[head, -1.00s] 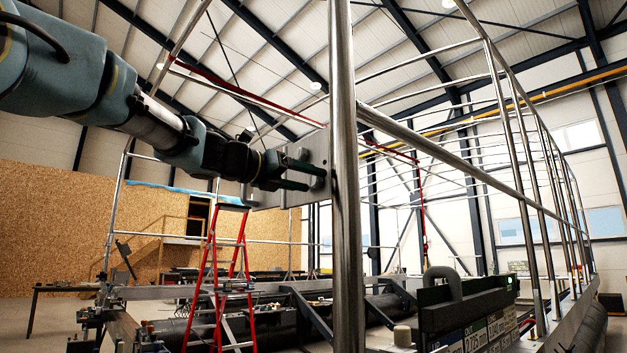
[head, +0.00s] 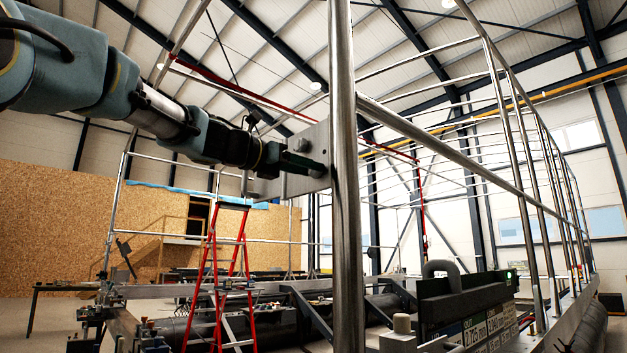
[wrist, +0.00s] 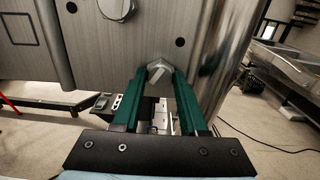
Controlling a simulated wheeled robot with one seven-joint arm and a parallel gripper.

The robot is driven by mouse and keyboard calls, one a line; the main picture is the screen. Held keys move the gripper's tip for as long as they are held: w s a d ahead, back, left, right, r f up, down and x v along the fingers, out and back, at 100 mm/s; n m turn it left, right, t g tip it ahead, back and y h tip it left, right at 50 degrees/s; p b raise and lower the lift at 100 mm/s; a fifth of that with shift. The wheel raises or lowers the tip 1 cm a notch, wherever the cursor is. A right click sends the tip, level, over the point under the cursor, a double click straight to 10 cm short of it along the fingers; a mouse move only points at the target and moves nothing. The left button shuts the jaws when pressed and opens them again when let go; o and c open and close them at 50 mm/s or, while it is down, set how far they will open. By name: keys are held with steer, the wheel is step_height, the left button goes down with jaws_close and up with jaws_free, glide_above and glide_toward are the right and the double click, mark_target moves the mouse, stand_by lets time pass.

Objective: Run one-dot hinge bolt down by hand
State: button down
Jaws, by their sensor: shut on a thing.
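A grey metal plate (head: 302,185) stands upright beside a polished steel post (head: 344,200). In the wrist view the plate (wrist: 100,55) carries a hex bolt head (wrist: 159,68) low near the post, with one black dot up and right of it. My gripper (wrist: 159,73) has its two green fingers on either side of this bolt head, shut on it; it also shows in the head view (head: 318,168), reaching the plate from the left. Another hex bolt head (wrist: 117,8) sits higher on the plate, with a black dot to its left. Bolt shanks are hidden.
The steel post stands close right of my fingers, and a handrail (head: 450,150) runs off it to the right. A red stepladder (head: 230,270) and a black handled box (head: 465,305) stand lower down.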

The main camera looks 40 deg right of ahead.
steer(key=m+b, duration=0.1)
steer(key=m, duration=0.1)
steer(key=m+b, duration=0.1)
steer(key=m, duration=0.1)
steer(key=m+b, duration=0.1)
steer(key=m, duration=0.1)
steer(key=shift+f+b, duration=0.3)
steer(key=shift+b, duration=0.05)
steer(key=shift+r+m+b, duration=0.3)
steer(key=shift+m, duration=0.8)
steer(key=shift+f+m+b, duration=0.15)
steer(key=shift+m+b, duration=0.25)
steer(key=c, duration=0.9)
jaws_free()
steer(key=shift+m, duration=0.4)
steer(key=o, duration=0.3)
steer(key=shift+o, duration=0.2)
